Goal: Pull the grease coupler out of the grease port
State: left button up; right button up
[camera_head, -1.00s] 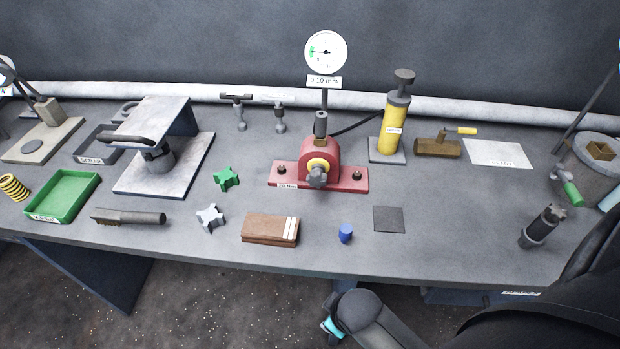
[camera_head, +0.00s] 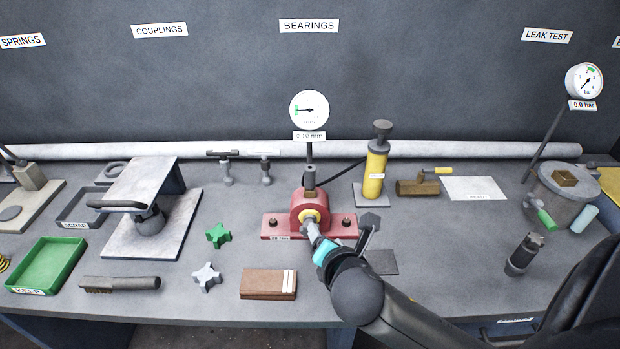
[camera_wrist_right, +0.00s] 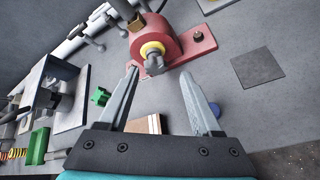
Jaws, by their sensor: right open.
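The grease coupler (camera_head: 309,180) is a dark upright cylinder on top of the red bearing housing (camera_head: 297,208), with a black hose running right to the yellow grease pump (camera_head: 375,172). It sits on the brass-coloured grease port (camera_head: 310,192). In the wrist view the coupler (camera_wrist_right: 123,9) shows at the top edge, beyond the fingertips. My right gripper (camera_head: 312,230) is in front of the housing, below the coupler. In the wrist view my right gripper (camera_wrist_right: 160,73) is open and empty, its fingertips apart near the grey shaft end. My left gripper is out of view.
A dial gauge (camera_head: 309,110) stands on a post behind the coupler. A brown block (camera_head: 268,284), a grey star part (camera_head: 206,276) and a green one (camera_head: 218,235) lie to the left. A dark square pad (camera_head: 383,262) lies right of my wrist.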

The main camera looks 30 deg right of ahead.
aim_at(311, 180)
jog(key=w+d+r+n+t, duration=0.1)
jog(key=w+r+n+t, duration=0.25)
jog(key=r+n, duration=0.35)
jog(key=shift+n, duration=0.6)
jog(key=x, duration=0.3)
jog(key=b+x, duration=0.1)
jog(key=x, duration=0.3)
jog(key=f+x, duration=0.1)
jog(key=x, duration=0.2)
jog(key=shift+w+d, duration=0.15)
jog(key=shift+d, duration=0.1)
jog(key=shift+b+x, duration=0.65)
jog(key=shift+x, duration=1.85)
jog(key=shift+d+f, duration=0.1)
jog(key=shift+f, duration=0.05)
jog(key=shift+c, duration=0.4)
grip_shut()
